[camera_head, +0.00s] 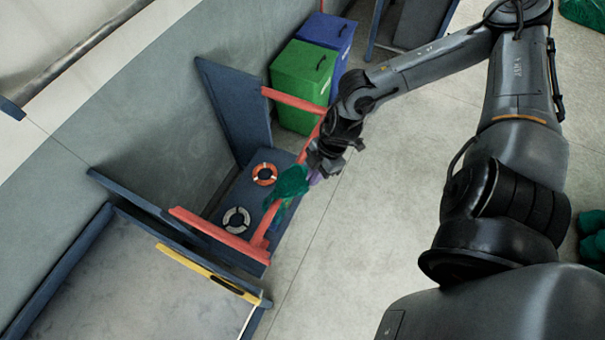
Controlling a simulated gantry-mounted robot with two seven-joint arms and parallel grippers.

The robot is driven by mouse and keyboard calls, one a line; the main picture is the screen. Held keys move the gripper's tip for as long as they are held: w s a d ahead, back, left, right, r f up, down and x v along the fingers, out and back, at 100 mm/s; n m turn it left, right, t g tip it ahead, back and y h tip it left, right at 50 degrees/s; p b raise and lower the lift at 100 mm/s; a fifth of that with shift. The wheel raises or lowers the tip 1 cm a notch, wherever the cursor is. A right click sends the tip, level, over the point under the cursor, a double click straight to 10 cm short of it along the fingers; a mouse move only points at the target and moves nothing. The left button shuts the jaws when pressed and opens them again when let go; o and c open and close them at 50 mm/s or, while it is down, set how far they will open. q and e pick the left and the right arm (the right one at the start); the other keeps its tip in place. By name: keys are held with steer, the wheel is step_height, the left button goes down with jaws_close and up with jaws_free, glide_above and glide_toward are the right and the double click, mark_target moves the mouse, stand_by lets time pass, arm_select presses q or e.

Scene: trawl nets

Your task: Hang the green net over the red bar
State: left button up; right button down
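The red bar (269,222) runs along the open side of a blue stand, between two red arms. The green net (290,182) is a crumpled bunch at the middle of this bar. It covers part of the bar, and a little green shows lower down beside it. I cannot tell how much hangs on each side. My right gripper (334,166) is just right of the net, close to the bar. Its fingers are dark and small, and I cannot tell whether they hold any net. A small purple patch (314,177) shows between net and gripper. My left gripper is not in view.
An orange ring (264,174) and a white ring (236,220) lie on the blue stand's base. A green bin (303,78) and a blue bin (328,33) stand behind. A yellow bar (207,274) crosses nearby. Green bundles (593,235) lie right. The middle floor is clear.

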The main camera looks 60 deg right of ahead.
steer(key=s+a+f, duration=0.8)
steer(key=a+f, duration=0.1)
steer(key=f, duration=0.2)
steer(key=shift+s+a+f, duration=0.2)
steer(key=shift+s+f, duration=0.05)
steer(key=shift+f, duration=0.15)
steer(key=c, duration=0.9)
jaws_free()
steer(key=shift+r, duration=0.1)
steer(key=shift+s+a+r+p, duration=0.5)
steer(key=shift+r+p, duration=0.95)
steer(key=shift+r, duration=0.2)
steer(key=shift+s+a+r+p, duration=0.45)
steer(key=shift+a+r+p, duration=0.1)
steer(key=shift+r+p, duration=1.05)
steer(key=shift+s+a+r+p, duration=0.5)
steer(key=shift+r+p, duration=0.85)
steer(key=shift+r, duration=0.35)
